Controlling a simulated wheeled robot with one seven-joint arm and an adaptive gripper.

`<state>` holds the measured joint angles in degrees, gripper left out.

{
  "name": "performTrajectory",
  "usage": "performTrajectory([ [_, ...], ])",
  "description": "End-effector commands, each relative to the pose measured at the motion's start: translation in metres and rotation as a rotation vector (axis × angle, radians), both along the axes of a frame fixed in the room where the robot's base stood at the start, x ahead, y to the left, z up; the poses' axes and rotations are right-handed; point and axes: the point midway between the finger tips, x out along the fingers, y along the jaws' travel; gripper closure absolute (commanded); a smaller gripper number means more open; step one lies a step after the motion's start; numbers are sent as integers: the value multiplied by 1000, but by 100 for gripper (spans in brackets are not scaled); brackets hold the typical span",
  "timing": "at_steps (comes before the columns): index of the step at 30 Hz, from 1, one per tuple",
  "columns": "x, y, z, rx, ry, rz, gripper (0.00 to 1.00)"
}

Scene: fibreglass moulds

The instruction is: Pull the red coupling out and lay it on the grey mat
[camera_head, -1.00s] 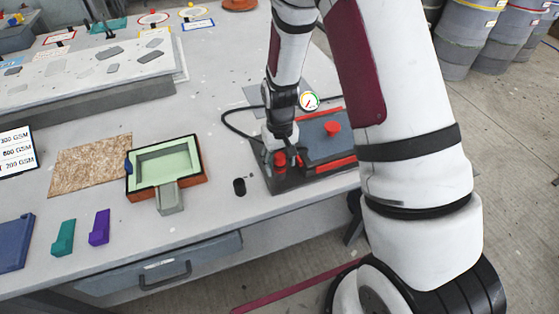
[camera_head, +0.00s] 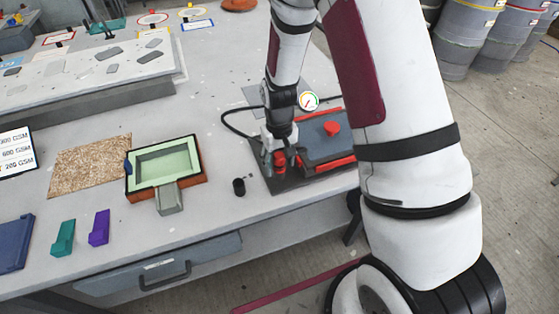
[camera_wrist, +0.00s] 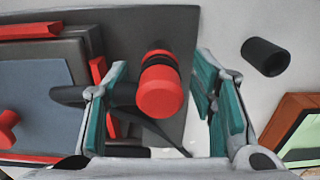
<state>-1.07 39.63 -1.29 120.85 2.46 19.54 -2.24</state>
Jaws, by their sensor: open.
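The red coupling (camera_wrist: 161,88) is a short red cylinder with black rings near its far end. In the wrist view it stands between the two teal-padded fingers of my gripper (camera_wrist: 162,66), with gaps on both sides. In the head view the coupling (camera_head: 280,160) shows low among the fingers of my gripper (camera_head: 278,165), at the left end of the blue-grey and red unit. What it plugs into is mostly hidden. A flat grey sheet (camera_head: 254,95), possibly the grey mat, lies behind the arm and is partly covered.
The blue-grey unit (camera_head: 322,142) with red edges and a red knob stands on a dark plate (camera_head: 283,187). A black hose (camera_head: 229,122) and a gauge (camera_head: 309,100) are close by. A small black cup (camera_head: 239,187) and a green-lined mould (camera_head: 190,181) stand to the left.

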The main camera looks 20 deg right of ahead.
Motion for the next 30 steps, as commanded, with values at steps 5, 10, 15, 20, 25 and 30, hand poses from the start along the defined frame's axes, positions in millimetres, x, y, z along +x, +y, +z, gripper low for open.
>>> performTrajectory([
  [5, 0, 0, 0, 0, 0, 0, 48],
  [10, 0, 0, 0, 0, 0, 0, 60],
  [15, 0, 0, 0, 0, 0, 0, 98],
  [20, 0, 0, 0, 0, 0, 0, 100],
  [25, 0, 0, 6, 0, 0, 0, 100],
  [30, 0, 0, 12, 0, -1, 0, 100],
])
